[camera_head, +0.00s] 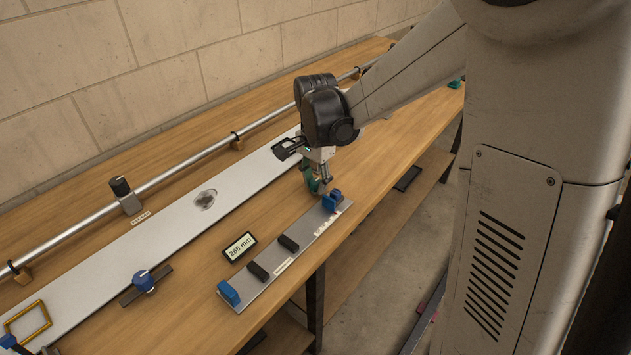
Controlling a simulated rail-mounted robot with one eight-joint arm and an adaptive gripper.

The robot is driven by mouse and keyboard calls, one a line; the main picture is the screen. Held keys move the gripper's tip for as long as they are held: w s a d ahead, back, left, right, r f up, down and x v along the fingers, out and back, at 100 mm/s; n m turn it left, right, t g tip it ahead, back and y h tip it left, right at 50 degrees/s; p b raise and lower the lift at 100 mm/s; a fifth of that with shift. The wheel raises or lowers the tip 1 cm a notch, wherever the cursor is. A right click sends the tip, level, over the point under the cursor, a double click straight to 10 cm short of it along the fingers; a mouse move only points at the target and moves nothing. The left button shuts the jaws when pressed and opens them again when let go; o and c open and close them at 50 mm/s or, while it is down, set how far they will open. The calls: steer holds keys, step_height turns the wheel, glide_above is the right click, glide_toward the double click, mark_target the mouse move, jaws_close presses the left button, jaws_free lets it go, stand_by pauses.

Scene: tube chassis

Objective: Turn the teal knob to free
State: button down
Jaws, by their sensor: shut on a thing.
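A teal knob (308,177) shows at the fingers of my gripper (318,184), just behind the far end of a grey strip on the workbench. My gripper points down and is shut on the teal knob. The fingers and wrist hide much of the knob. Its pointer and any lettering beside it cannot be made out.
A blue block (332,201) stands close to my fingers on the grey strip (262,289). The strip also carries dark blocks and another blue block (228,293). A display (240,246) reads 286 mm. A blue knob (144,282) and metal rail (190,161) are left.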

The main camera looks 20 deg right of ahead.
mark_target(316, 181)
steer(key=c, duration=1.5)
jaws_free()
steer(key=shift+r, duration=0.1)
step_height(316, 181, up, 12)
steer(key=shift+f, duration=0.1)
steer(key=s+r+n+t+p, duration=0.1)
steer(key=s+n+t, duration=0.1)
steer(key=s+n, duration=0.2)
steer(key=s+r+n+t+p, duration=0.1)
steer(key=s+n, duration=0.3)
steer(key=s, duration=0.6)
steer(key=s+r+n+t, duration=0.1)
steer(key=s+n+t, duration=0.2)
steer(key=s, duration=0.4)
steer(key=shift+r+n+t+p, duration=0.1)
steer(key=shift+n+t+p, duration=0.3)
steer(key=shift+t, duration=0.2)
